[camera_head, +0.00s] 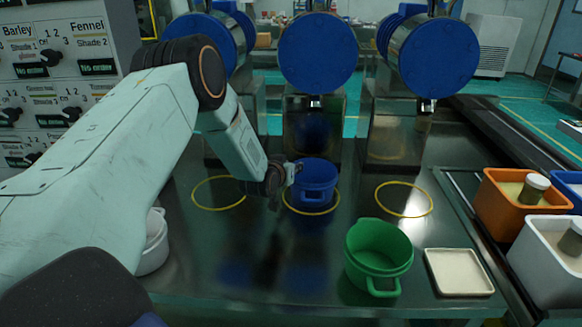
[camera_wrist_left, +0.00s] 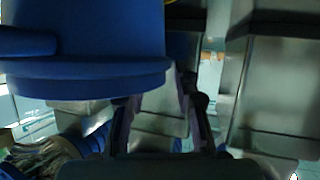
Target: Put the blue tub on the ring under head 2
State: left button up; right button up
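The blue tub (camera_head: 316,178) stands upright inside the middle yellow ring (camera_head: 311,213), below the middle sieve head (camera_head: 317,53) with its round blue face. The ring's front edge shows around the tub's base. My left gripper (camera_head: 284,184) is just left of the tub, with its fingers apart. In the left wrist view the tub (camera_wrist_left: 85,40) fills the upper left, and the spread fingers of my left gripper (camera_wrist_left: 160,110) show below and beside its rim. The tub partly covers the fingers, so any contact is hard to tell. My right gripper is not in view.
A green tub (camera_head: 378,250) and a cream tray (camera_head: 458,272) stand at the front right. A white tub (camera_head: 154,243) is partly behind my left arm. The left ring (camera_head: 218,207) and right ring (camera_head: 404,214) are empty. Orange (camera_head: 500,205) and white bins (camera_head: 545,262) stand far right.

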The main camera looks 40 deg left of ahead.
pick_arm(q)
jog(key=shift+w+f, duration=0.2)
jog(key=p+v, duration=0.3)
jog(key=v, duration=0.9)
jog(key=shift+r, duration=0.2)
jog(key=shift+a, duration=0.1)
